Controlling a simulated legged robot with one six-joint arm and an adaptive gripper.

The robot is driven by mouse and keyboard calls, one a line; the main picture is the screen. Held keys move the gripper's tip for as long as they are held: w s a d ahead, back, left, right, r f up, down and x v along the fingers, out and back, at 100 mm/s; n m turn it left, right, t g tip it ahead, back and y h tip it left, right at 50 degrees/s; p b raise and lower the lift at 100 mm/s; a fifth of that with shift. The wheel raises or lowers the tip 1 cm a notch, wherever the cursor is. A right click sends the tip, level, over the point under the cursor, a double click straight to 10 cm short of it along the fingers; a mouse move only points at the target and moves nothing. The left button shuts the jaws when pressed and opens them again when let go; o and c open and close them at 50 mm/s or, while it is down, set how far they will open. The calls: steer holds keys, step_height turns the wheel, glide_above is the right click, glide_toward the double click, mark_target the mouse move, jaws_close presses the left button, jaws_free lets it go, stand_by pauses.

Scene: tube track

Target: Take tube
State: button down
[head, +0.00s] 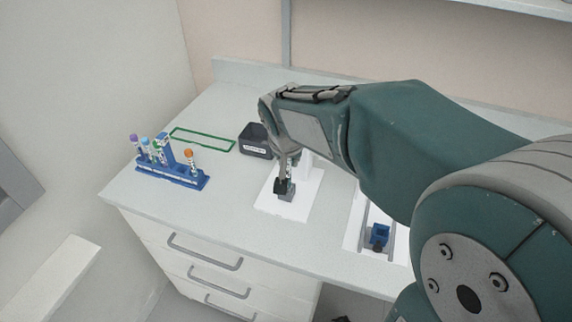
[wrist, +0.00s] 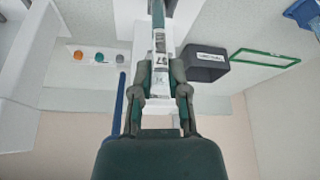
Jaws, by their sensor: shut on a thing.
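My gripper (wrist: 160,82) is shut on a tube (wrist: 160,48) with a white printed label and teal parts, seen in the wrist view. The tube runs up the picture from between the two fingers, and its far end is cut off by the top edge. In the head view my gripper (head: 284,187) is low over a white plate (head: 303,207), at a small grey block. The held tube is hard to make out there. A blue rack (head: 180,176) at the left of the bench holds several other tubes with purple, blue and orange caps.
A dark labelled box (head: 255,141) stands behind and left of my gripper, beside a green rectangular outline (head: 203,139). A blue block (head: 379,234) sits on a grey track at the right. Bare bench lies between rack and plate.

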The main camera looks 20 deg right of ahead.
steer(key=s+r, duration=0.7)
steer(key=s, duration=0.5)
steer(key=shift+a+r, duration=0.35)
steer(key=shift+a, duration=0.05)
